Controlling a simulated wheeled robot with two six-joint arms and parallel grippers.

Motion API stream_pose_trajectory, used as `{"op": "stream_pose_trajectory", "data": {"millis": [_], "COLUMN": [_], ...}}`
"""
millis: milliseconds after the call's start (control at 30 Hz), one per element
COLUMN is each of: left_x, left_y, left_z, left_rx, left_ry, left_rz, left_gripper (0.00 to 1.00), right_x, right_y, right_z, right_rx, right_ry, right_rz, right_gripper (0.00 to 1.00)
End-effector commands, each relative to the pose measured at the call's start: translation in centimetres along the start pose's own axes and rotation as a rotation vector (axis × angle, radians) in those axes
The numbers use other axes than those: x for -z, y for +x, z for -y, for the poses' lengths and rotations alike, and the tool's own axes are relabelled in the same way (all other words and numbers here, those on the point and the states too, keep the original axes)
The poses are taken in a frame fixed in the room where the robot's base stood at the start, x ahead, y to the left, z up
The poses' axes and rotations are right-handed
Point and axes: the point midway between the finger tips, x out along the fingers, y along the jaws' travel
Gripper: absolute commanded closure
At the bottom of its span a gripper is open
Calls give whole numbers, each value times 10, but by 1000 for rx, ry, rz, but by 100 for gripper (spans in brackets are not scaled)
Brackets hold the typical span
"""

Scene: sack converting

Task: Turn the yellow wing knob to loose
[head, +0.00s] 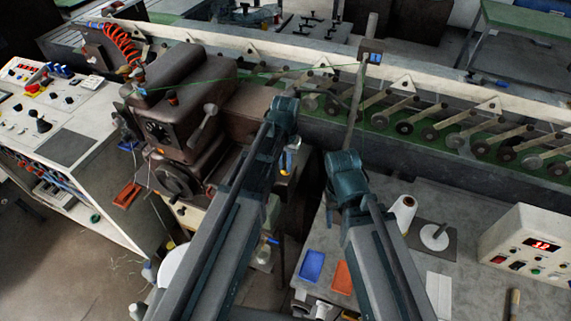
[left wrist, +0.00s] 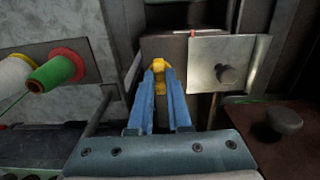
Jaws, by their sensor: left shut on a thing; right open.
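The yellow wing knob (left wrist: 159,65) is at the upper middle of the left wrist view, on a dull metal part of the machine. My left gripper (left wrist: 159,76) has its two blue fingers closed on it, one on each side. Part of the knob shows between and above the fingertips; the rest is hidden by them. In the head view my left gripper (head: 287,158) is small and partly hidden by my arm, beside the brown machine. I cannot tell how far the knob is turned.
A light metal plate with a round grey knob (left wrist: 229,74) is close on the right. A dark round knob (left wrist: 284,120) stands lower right. Green (left wrist: 56,72) and white spools are at left. A grey table (head: 470,195) bears a spool and a display box (head: 528,246).

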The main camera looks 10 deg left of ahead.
Motion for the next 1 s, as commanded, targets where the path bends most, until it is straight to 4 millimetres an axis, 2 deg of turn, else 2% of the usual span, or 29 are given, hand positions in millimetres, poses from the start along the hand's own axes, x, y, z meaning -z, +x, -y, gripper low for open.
{"op": "stream_pose_trajectory", "data": {"millis": [233,267,400,767,1000], "left_x": [-2,-2,-1,0,0], "left_y": [0,0,0,-1,-14], "left_z": [0,0,0,0,0], "left_rx": [-1,-1,-1,0,0], "left_ry": [-2,-2,-1,0,0], "left_rz": [3,3,2,1,1], "left_gripper": [100,80,55,54,54], "right_x": [0,0,0,0,-1], "right_y": [0,0,0,-1,-14], "right_z": [0,0,0,0,-1], "right_rx": [0,0,0,0,0], "right_ry": [0,0,0,0,0], "right_rz": [0,0,0,0,0], "right_gripper": [50,50,50,50,50]}}
